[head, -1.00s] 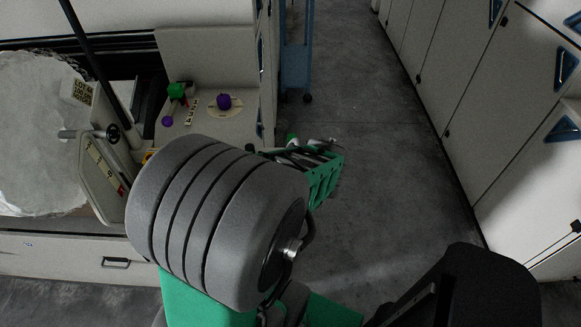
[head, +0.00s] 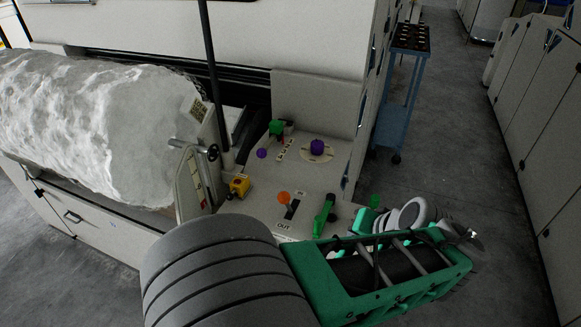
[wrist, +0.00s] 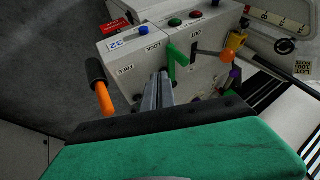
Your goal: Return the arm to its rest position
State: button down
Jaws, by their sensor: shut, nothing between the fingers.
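My gripper shows in the wrist view (wrist: 160,92) as two grey fingers shut together with nothing between them. Beyond them is the machine's control panel, with a green lever (wrist: 178,55) near the fingertips; whether they touch cannot be told. In the head view my arm, with grey ribs and a green frame, extends across the lower middle to the right, in front of the panel (head: 340,178). The fingers cannot be made out clearly there. The green lever (head: 323,216) and an orange knob (head: 284,197) stand just behind my arm.
The panel also has a purple knob (head: 317,147) and a yellow box (head: 238,186). A large white fibre roll (head: 100,125) lies at left. A blue trolley (head: 398,95) stands behind the panel. An orange-handled lever (wrist: 102,92) is left of my fingers. Grey floor (head: 445,160) is clear at right.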

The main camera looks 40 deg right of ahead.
jog(key=w+a+f+n+g+y, duration=0.3)
jog(key=w+a+n, duration=0.4)
jog(key=w+a, duration=0.6)
jog(key=w+a+n+g, duration=0.15)
jog(key=a+n, duration=0.45)
jog(key=a, duration=1)
jog(key=shift+t, duration=0.55)
jog(key=r, duration=0.1)
jog(key=w+r, duration=0.1)
jog(key=r, duration=0.1)
jog(key=w+r, duration=0.1)
jog(key=shift+r, duration=0.3)
